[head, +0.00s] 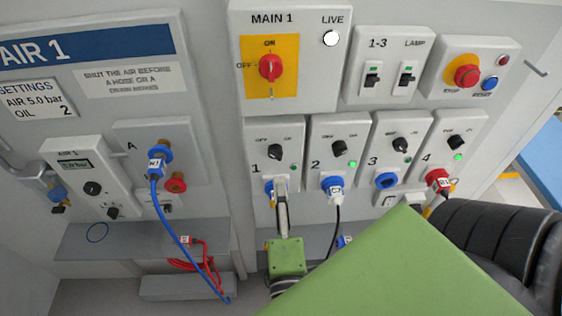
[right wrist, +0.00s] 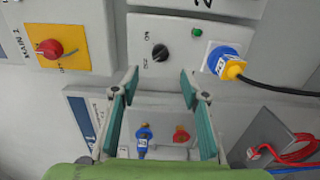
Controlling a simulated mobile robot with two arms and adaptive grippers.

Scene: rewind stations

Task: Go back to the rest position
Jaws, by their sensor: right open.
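My right gripper (head: 281,190) is in front of station 1's socket in the head view and hides part of it. In the right wrist view, the right gripper (right wrist: 160,75) has its two fingers wide apart, with nothing between them. Station 1's black knob (right wrist: 160,53) is just beyond the fingertips. A blue plug with a yellow end (right wrist: 226,62) sits in the socket to the right of the knob in that view, apart from the fingers. Its black cable runs off to the right. My left gripper is not in view.
The air panel (head: 125,140) is on the left, with a blue hose (head: 168,222) and red coiled cable (head: 190,264) near the ledge.

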